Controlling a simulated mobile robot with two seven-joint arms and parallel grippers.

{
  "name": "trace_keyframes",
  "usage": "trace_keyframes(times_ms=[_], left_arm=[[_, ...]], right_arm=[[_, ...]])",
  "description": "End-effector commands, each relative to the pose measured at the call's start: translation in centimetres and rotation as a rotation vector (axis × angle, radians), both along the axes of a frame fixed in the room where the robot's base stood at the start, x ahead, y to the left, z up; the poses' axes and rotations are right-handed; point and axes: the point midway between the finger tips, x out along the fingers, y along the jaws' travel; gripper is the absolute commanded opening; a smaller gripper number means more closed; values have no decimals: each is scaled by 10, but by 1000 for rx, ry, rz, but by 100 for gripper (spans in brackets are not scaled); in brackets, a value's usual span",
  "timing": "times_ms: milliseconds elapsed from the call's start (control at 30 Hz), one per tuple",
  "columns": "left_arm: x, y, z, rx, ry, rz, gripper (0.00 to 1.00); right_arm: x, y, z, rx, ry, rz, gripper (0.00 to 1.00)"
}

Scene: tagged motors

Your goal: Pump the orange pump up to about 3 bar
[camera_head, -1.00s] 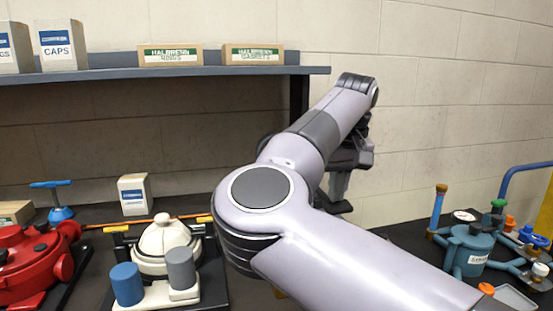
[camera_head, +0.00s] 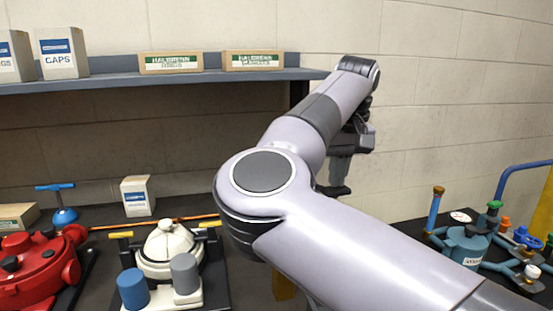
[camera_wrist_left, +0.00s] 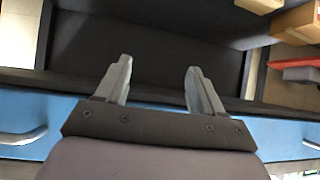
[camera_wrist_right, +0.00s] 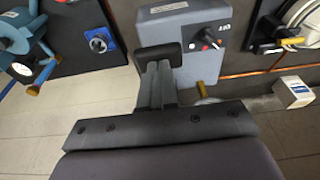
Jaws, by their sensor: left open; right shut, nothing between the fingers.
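No orange pump shows clearly; a small yellow-orange piece (camera_head: 284,285) peeks out beside my right arm in the head view, and I cannot tell what it belongs to. No pressure reading is legible. My right gripper (camera_head: 338,180) hangs fingers down in front of the back wall, partly behind my own forearm. In the right wrist view it is shut (camera_wrist_right: 158,80), with a dark block (camera_wrist_right: 158,57) at its tips. My left gripper (camera_wrist_left: 160,80) is open and empty in the left wrist view, above a blue-fronted bench; it is not in the head view.
A blue pump with a T-handle (camera_head: 62,205) stands at the left. A red housing (camera_head: 40,265), a cream housing (camera_head: 168,248) and a teal unit (camera_head: 467,246) stand on the bench. A shelf (camera_head: 150,78) with boxes runs behind. The right wrist view shows a grey control box (camera_wrist_right: 195,40).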

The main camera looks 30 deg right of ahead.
Motion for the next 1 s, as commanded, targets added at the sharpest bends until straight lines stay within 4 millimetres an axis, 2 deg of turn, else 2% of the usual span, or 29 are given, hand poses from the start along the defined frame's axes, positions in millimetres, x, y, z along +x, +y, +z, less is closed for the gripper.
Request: trace_keyframes(times_ms=[267, 1000], left_arm=[[0, 0, -1, 0, 0, 0, 68], [0, 0, -24, 0, 0, 0, 68]], right_arm=[[0, 0, -2, 0, 1, 0, 0], [0, 0, -35, 0, 0, 1, 0]])
